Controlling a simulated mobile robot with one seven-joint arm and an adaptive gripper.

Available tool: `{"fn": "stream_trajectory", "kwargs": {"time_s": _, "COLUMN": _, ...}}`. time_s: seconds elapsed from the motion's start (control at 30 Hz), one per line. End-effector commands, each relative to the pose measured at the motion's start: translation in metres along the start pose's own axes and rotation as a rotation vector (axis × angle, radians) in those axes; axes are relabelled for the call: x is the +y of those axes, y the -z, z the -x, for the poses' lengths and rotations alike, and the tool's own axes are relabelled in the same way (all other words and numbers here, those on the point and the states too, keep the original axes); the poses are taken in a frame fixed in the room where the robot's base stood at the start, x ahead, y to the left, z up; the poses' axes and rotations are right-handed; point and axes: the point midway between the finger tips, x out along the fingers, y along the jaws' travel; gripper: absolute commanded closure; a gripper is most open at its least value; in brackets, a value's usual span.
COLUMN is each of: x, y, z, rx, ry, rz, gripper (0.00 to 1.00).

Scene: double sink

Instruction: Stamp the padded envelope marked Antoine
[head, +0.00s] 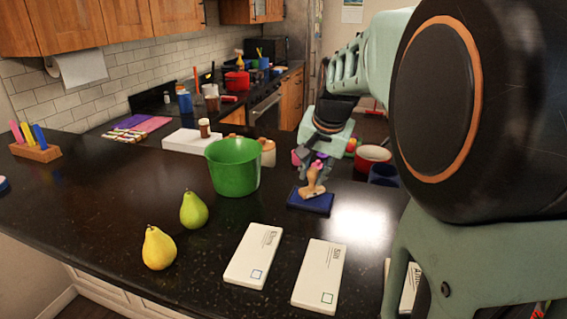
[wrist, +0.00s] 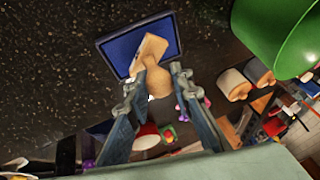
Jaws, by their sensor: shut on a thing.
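My gripper (head: 319,160) is shut on a wooden stamp (head: 313,181) at the dark blue ink pad (head: 312,204). In the wrist view the stamp (wrist: 153,48) sits between the fingers, with its base over the blue pad (wrist: 112,48). The stamp looks tilted in the head view; whether it touches the pad I cannot tell. Two white padded envelopes lie on the counter, a left one (head: 254,255) and a middle one (head: 320,276), each with a small square box near its lower edge. A third envelope (head: 409,289), with writing starting like "An", is mostly hidden behind my arm.
A green pot (head: 233,167) stands left of the pad. A green pear (head: 194,210) and a yellow pear (head: 158,247) are left of the envelopes. A red-and-white bowl (head: 373,158) is behind the pad to the right. The counter between pad and envelopes is clear.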

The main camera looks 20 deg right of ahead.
Motion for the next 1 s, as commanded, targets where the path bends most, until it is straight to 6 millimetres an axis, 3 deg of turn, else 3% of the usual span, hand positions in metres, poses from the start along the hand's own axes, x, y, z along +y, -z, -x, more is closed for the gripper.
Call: {"fn": "stream_trajectory", "kwargs": {"time_s": 1.0, "x": 0.0021, "y": -0.0034, "z": -0.0084, "rx": 0.0, "ry": 0.0, "rz": 0.0, "gripper": 0.95}}
